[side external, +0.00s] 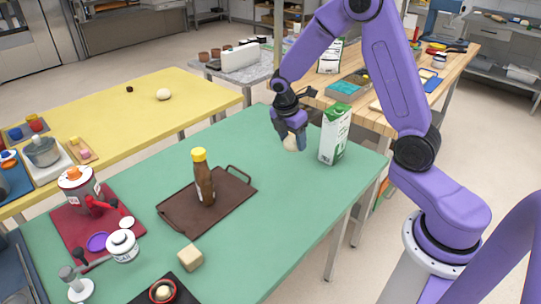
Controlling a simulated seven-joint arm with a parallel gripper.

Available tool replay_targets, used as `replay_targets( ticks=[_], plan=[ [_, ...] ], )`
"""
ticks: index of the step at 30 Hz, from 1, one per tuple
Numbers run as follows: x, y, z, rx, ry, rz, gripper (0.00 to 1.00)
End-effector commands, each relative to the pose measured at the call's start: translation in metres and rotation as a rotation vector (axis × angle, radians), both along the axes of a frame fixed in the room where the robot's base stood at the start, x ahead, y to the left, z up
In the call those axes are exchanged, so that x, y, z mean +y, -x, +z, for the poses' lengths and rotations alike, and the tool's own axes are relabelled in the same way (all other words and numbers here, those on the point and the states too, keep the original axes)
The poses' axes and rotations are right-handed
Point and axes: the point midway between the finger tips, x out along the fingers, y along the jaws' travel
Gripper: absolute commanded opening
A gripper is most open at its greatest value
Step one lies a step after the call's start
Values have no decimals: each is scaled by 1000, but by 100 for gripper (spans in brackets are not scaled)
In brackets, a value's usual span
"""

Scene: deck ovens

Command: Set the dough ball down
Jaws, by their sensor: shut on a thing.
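The dough ball (291,143) is pale and round, partly hidden by the fingers. My gripper (293,138) points down and is shut on the dough ball over the far right part of the green table (270,215). I cannot tell whether the ball touches the tabletop or hangs just above it. A green and white carton (334,135) stands upright close to the right of my gripper.
A brown tray (232,190) with handles bears a yellow-capped brown bottle (203,178). Another pale ball (163,94) is on the yellow table. The green top is clear between tray and gripper.

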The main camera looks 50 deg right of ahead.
Motion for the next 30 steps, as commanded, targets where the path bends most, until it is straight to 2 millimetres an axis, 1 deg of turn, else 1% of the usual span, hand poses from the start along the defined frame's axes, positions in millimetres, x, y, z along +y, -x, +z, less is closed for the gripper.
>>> replay_targets(
  ticks=[1,6,8,15,19,26,30],
  plan=[
    [-2,-10,-6,1,0,-2,28],
    [-7,-41,-19,1,0,-1,28],
    [-9,-51,-24,1,0,-1,28],
    [-14,-80,-58,3,0,-1,28],
    [-16,-91,-71,1,0,0,28],
    [-17,-100,-82,0,0,0,28],
    [-18,-101,-100,3,0,-1,28]
  ],
)
